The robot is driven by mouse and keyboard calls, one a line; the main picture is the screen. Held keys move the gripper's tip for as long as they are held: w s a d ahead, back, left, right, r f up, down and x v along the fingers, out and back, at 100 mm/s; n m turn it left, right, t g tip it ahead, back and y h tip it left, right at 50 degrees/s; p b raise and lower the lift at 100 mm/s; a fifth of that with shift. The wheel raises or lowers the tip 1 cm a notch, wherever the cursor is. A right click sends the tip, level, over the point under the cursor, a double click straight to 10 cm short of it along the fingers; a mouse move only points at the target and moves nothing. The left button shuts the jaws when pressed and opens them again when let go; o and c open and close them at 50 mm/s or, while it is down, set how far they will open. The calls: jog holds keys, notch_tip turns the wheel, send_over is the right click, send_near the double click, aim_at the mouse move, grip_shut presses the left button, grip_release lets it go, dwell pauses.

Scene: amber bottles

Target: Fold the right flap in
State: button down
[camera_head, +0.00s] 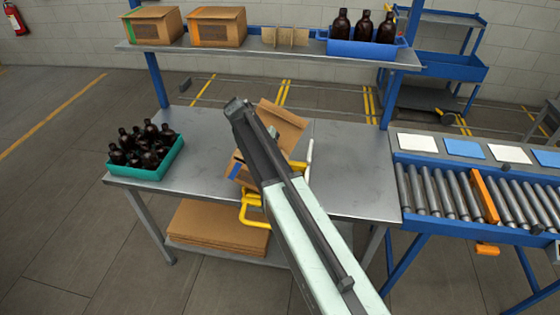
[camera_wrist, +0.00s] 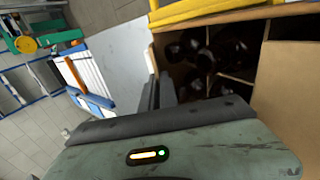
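An open cardboard box (camera_head: 283,126) stands on the metal table, partly hidden behind my arm in the head view. A flap stands up and outward at its upper right. In the wrist view, the box shows dark bottles (camera_wrist: 205,50) between cardboard dividers. A wide brown flap (camera_wrist: 288,85) lies open at the right of that view. My gripper (camera_wrist: 160,92) is at the left edge of the box opening, its two dark fingers close together with nothing seen between them. In the head view the fingers are hidden by my arm, and I cannot tell whether they touch the box.
A yellow frame (camera_head: 254,212) is beside the box; a yellow bar (camera_wrist: 210,10) crosses the wrist view. A teal crate of bottles (camera_head: 160,172) stands at the table's left. A roller conveyor (camera_head: 455,195) adjoins at right. A shelf (camera_head: 270,50) spans behind. The table's right part is clear.

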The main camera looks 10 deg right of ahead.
jog(key=c, duration=1.6)
grip_release()
jog(key=p+v, duration=0.6)
jog(key=v, duration=0.1)
jog(key=shift+a+r, duration=0.25)
jog(key=shift+r, duration=0.05)
